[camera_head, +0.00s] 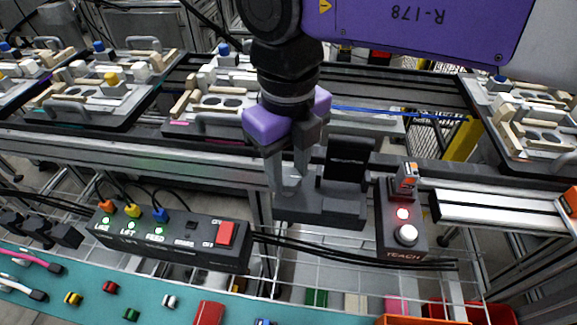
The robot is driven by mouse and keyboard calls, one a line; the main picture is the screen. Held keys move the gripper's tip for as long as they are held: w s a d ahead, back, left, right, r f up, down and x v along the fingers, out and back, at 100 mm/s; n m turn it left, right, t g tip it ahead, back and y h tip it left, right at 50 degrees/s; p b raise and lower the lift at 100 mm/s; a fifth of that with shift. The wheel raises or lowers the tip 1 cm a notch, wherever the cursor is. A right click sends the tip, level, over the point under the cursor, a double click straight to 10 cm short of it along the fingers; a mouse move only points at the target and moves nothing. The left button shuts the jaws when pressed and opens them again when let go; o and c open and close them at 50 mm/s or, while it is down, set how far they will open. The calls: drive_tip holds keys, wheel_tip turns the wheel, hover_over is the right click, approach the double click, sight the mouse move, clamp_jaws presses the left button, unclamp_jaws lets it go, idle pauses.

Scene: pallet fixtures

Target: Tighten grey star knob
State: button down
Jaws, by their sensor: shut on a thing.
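My gripper (288,188) points down in the middle of the head view. Its grey fingers are shut on a small grey part, taken as the grey star knob, at the left end of a dark grey fixture (335,210). The fingers hide most of the knob, so its star shape and how far it is turned cannot be seen. The fixture has a raised black upright block (349,160) to the right of the fingers.
A control box (165,238) with green lights and a red switch stands left of the fixture. A TEACH box (402,238) with a lit red light stands close on its right. Pallets (60,122) with blocks and coloured knobs line the conveyor behind. Black cables cross the wire shelf.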

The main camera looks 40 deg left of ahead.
sight(287, 175)
drive_tip(key=shift+a, duration=0.1)
drive_tip(key=c, duration=0.9)
unclamp_jaws()
wheel_tip(287, 175, up, 8)
drive_tip(key=shift+f+p, duration=0.1)
drive_tip(key=shift+p, duration=0.3)
